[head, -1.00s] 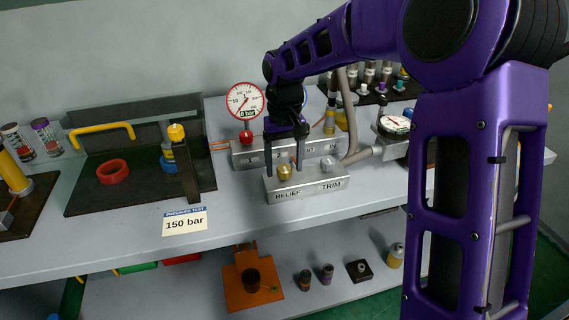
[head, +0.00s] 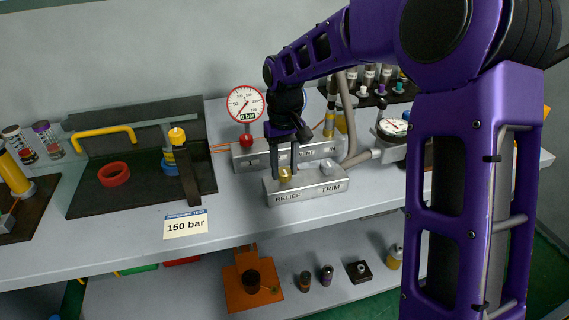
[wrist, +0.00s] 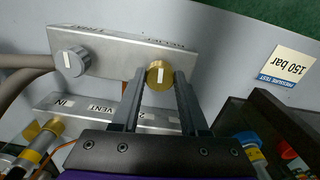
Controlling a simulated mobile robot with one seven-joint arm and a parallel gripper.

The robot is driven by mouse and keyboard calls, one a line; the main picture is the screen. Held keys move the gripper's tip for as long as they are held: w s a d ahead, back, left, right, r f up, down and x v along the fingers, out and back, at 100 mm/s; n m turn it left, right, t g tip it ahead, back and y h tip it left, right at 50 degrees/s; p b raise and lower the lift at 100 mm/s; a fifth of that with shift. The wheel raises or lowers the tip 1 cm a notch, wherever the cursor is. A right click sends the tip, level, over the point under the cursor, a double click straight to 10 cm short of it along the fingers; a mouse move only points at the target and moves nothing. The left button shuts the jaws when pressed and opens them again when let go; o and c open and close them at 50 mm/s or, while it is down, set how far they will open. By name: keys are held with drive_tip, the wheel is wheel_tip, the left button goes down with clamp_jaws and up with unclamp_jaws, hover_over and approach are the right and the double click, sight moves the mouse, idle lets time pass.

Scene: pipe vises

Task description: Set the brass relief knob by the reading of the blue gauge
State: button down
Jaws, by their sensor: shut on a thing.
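The brass relief knob (head: 285,175) stands on the grey block above the word RELIEF. It also shows in the wrist view (wrist: 159,72), with its white line close to upright in the picture. My gripper (head: 285,168) points down over it, and its two fingers are shut on the knob's sides. A red-rimmed dial gauge (head: 246,103) stands behind the block; its small display reads 0 bar. A second white-faced gauge (head: 393,127) with a dark rim lies to the right, its reading too small to tell.
A grey trim knob (head: 327,168) sits right of the relief knob. A red knob (head: 246,140) is below the red gauge. A card (head: 186,224) reads "PRESSURE TEST 150 bar".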

sight(285, 171)
drive_tip(key=n+p, duration=0.4)
drive_tip(key=n, duration=0.1)
drive_tip(key=shift+r, duration=0.2)
drive_tip(key=n+p, duration=0.3)
drive_tip(key=n, duration=0.2)
drive_tip(key=shift+w+f+n, duration=0.1)
drive_tip(key=shift+f+n, duration=0.05)
drive_tip(key=shift+n, duration=0.15)
drive_tip(key=shift+c, duration=2.1)
unclamp_jaws()
wheel_tip(285, 171, up, 17)
drive_tip(key=p, duration=0.2)
